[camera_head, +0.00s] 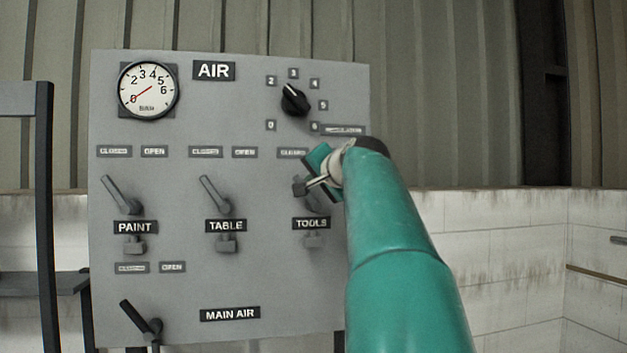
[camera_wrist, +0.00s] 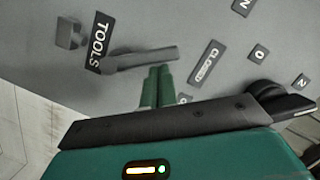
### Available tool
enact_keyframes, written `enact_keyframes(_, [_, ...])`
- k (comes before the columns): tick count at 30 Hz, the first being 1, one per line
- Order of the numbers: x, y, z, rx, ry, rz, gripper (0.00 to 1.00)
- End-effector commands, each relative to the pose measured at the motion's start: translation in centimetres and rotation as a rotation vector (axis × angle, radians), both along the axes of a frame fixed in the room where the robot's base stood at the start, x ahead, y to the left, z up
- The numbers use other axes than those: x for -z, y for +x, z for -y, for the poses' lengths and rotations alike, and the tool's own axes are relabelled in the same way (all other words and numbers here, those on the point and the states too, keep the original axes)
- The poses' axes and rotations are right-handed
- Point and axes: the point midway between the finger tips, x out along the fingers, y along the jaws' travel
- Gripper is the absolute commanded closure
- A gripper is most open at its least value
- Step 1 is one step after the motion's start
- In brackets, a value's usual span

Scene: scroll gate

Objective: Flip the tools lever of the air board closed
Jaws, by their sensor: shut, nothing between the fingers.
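The grey air board (camera_head: 270,265) stands upright ahead. Its TOOLS label (camera_head: 311,223) is at the right of the lever row. In the head view my gripper (camera_head: 319,162) covers most of the tools lever. In the wrist view the grey tools lever (camera_wrist: 145,58) runs from beside the TOOLS label (camera_wrist: 98,42) toward the CLOSED label (camera_wrist: 206,64), leaning toward the board's left side. My gripper's green fingers (camera_wrist: 158,72) are together and empty, with their tips at the lever's side near its free end. I cannot tell whether they touch it.
The paint lever (camera_head: 122,195) and table lever (camera_head: 215,195) both lean up and left. The main air lever (camera_head: 140,318) is at lower left. A black knob (camera_head: 295,100) sits above the tools lever, and a gauge (camera_head: 148,89) is at upper left.

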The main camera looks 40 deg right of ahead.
Motion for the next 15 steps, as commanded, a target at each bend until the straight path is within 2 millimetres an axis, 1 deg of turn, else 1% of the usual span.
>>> enact_keyframes(5, [-0.4,-1.7,-0.5,0.001,0.000,0.003,1.00])
enact_keyframes(8, [-0.7,-3.4,-1.1,0.001,0.000,0.003,1.00])
enact_keyframes(15, [-1.5,-8.5,-2.7,0.001,-0.001,0.004,1.00])
